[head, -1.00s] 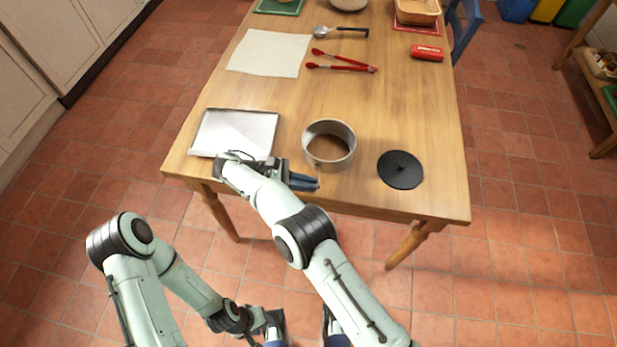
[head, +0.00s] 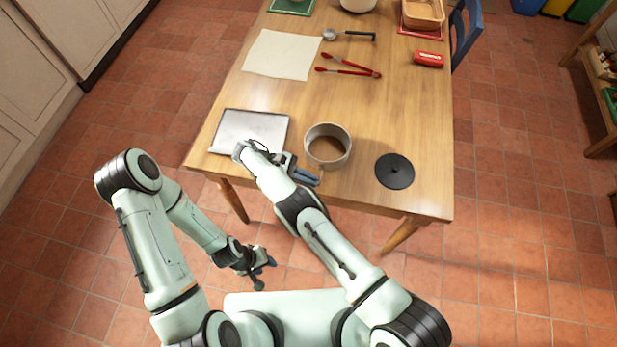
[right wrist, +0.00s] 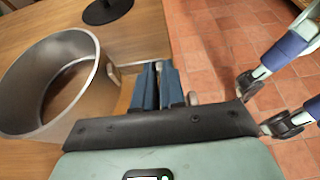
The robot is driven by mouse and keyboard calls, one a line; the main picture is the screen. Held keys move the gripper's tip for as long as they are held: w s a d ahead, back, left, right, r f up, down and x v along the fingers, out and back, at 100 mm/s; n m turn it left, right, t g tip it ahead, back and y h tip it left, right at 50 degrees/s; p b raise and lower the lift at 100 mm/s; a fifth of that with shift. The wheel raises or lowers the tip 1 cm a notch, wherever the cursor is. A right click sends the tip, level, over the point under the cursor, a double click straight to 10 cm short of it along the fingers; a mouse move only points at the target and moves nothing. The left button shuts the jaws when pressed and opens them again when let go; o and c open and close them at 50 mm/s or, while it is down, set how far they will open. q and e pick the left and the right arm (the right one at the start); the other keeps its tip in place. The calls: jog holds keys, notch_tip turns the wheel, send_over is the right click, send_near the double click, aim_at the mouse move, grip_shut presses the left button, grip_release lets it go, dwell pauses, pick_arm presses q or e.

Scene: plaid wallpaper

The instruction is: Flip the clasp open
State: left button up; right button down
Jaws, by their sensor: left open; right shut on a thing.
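A round metal tin (head: 313,156) stands near the front edge of the wooden table; it fills the left of the right wrist view (right wrist: 72,128). Its clasp (right wrist: 113,74) shows as a small metal piece on the side facing my right gripper. My right gripper (head: 308,179) is beside the tin's near side. In the right wrist view its blue fingers (right wrist: 158,86) are closed together beside the clasp; what they grip, likely the clasp's lever, is mostly hidden between them. My left gripper (head: 262,270) is open and empty, low in front of the table.
A metal tray (head: 278,133) lies left of the tin, close to my right wrist. A black disc with a knob (head: 394,172) lies to the right.

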dwell(0.4)
jog(key=c, duration=1.2)
grip_release()
jog(key=shift+r, duration=0.1)
